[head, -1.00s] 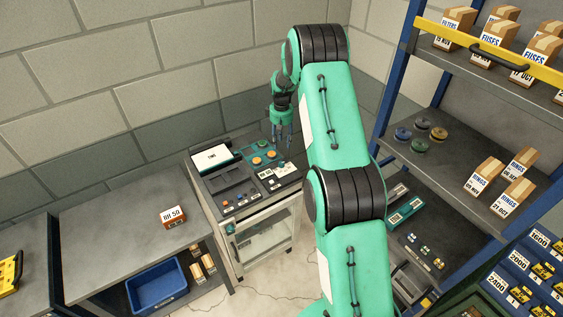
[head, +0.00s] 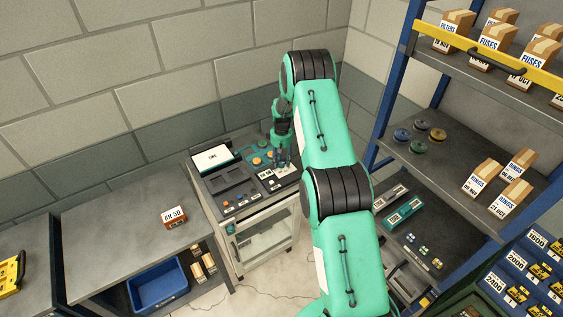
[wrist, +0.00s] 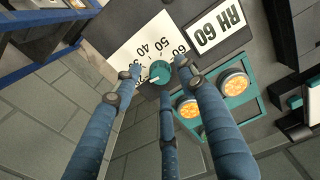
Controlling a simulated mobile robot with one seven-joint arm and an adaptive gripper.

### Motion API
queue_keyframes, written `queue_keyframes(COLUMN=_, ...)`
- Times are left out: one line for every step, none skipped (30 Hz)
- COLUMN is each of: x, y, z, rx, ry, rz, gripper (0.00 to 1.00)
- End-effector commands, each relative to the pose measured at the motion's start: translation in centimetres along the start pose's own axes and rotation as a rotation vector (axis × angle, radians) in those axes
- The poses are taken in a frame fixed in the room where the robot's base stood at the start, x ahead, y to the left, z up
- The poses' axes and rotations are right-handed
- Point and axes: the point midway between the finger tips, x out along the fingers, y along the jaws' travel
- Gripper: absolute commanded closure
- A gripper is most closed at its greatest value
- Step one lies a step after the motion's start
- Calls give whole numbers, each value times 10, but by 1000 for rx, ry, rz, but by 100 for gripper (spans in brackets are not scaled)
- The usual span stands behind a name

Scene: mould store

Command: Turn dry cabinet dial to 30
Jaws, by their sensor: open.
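The dry cabinet (head: 263,245) stands in the middle of the head view, with a control panel on top. In the wrist view its dial (wrist: 160,72) is a small round teal knob with a white mark, on a white scale card (wrist: 140,40) printed with 40, 50 and 60. A sign beside it (wrist: 215,27) reads RH 60. My gripper (wrist: 156,76) is open, its three blue fingers spread around the dial. I cannot tell whether any fingertip touches it. In the head view my gripper (head: 282,162) is low over the panel's right side, hiding the dial.
Two round orange lamps (wrist: 233,84) sit on a teal plate beside the dial. A shelf rack (head: 430,150) with boxes stands right of my arm. A table (head: 120,225) with a box marked 50 (head: 175,217) is at the left.

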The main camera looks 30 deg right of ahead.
Motion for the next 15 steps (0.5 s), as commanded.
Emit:
queue_keyframes(x=3, y=0, z=0, rx=0, ry=0, rz=0, gripper=59)
queue_keyframes(x=5, y=0, z=0, rx=0, ry=1, rz=0, gripper=59)
queue_keyframes(x=7, y=0, z=0, rx=0, ry=1, rz=0, gripper=59)
queue_keyframes(x=8, y=0, z=0, rx=0, ry=0, rz=0, gripper=59)
queue_keyframes(x=9, y=0, z=0, rx=0, ry=0, rz=0, gripper=59)
queue_keyframes(x=10, y=0, z=0, rx=0, ry=1, rz=0, gripper=59)
queue_keyframes(x=11, y=0, z=0, rx=0, ry=1, rz=0, gripper=59)
queue_keyframes(x=11, y=0, z=0, rx=0, ry=1, rz=0, gripper=59)
queue_keyframes(x=11, y=0, z=0, rx=0, ry=1, rz=0, gripper=59)
queue_keyframes(x=11, y=0, z=0, rx=0, ry=1, rz=0, gripper=59)
queue_keyframes(x=11, y=0, z=0, rx=0, ry=1, rz=0, gripper=59)
queue_keyframes(x=11, y=0, z=0, rx=0, ry=1, rz=0, gripper=59)
queue_keyframes(x=11, y=0, z=0, rx=0, ry=1, rz=0, gripper=59)
queue_keyframes(x=11, y=0, z=0, rx=0, ry=1, rz=0, gripper=59)
queue_keyframes(x=11, y=0, z=0, rx=0, ry=1, rz=0, gripper=59)
